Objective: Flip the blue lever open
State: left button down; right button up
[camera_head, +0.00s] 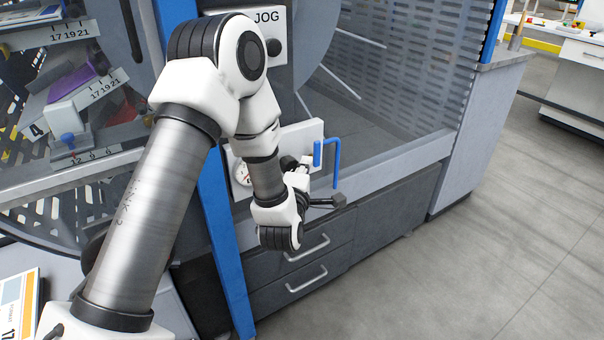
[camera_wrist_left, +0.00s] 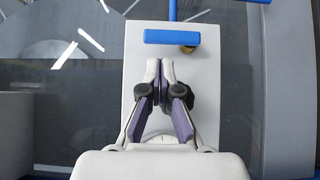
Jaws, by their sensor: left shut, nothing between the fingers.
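The blue lever (camera_head: 336,158) is on a pale grey panel (camera_head: 312,132) on the machine's front. In the left wrist view the blue lever (camera_wrist_left: 172,37) shows as a horizontal bar near the panel's top, with a brass-coloured fitting by its right end. Another blue bar runs up behind it and to the right. My left gripper (camera_wrist_left: 160,64) has its fingertips together and empty, just below the horizontal bar in that view, with a small gap showing. In the head view my left gripper (camera_head: 293,166) is by the panel, left of the lever, partly hidden by my wrist.
A round gauge (camera_head: 241,173) sits on the panel, partly covered by my arm. A JOG box (camera_head: 268,30) is above. Drawers with metal handles (camera_head: 306,280) are below. A blue post (camera_head: 222,235) stands left of the drawers. The floor (camera_head: 500,230) at the right is clear.

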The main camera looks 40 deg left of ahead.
aim_at(310, 154)
pick_arm(q)
jog(key=shift+x, duration=1.95)
pick_arm(e)
jog(key=shift+r, duration=0.2)
pick_arm(q)
jog(key=shift+w+d+r+m+p, duration=0.1)
jog(key=shift+r+m+p, duration=0.15)
jog(key=shift+p, duration=0.35)
pick_arm(e)
jog(key=shift+r, duration=0.45)
pick_arm(q)
jog(key=shift+m+g+p, duration=0.25)
jog(key=shift+g+p, duration=0.2)
jog(key=shift+g, duration=0.05)
pick_arm(e)
jog(key=shift+r, duration=0.45)
